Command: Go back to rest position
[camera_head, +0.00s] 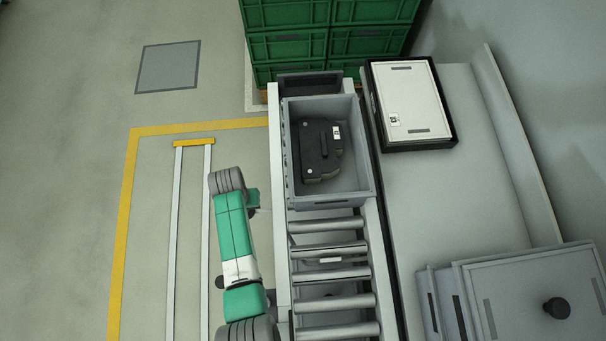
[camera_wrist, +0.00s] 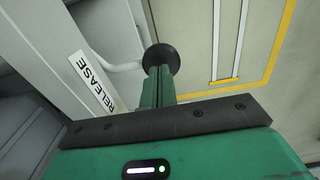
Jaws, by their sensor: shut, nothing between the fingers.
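My arm (camera_head: 234,240), green and white with grey joints, stands left of the roller conveyor over the floor rails. My gripper (camera_wrist: 160,72) shows in the wrist view as green fingers close together, with a dark round piece at their far end. It is shut with nothing held. In the head view only a small green part of the hand shows beside the conveyor's left edge, and the fingertips cannot be made out clearly.
A grey bin (camera_head: 364,150) holding a black part (camera_head: 320,150) sits on the conveyor rollers (camera_head: 332,276). Green crates (camera_head: 290,45) stand behind. A white case (camera_head: 412,98) lies on the right-hand bench (camera_head: 440,205); grey lidded boxes (camera_head: 510,282) are at front right. Floor left is clear.

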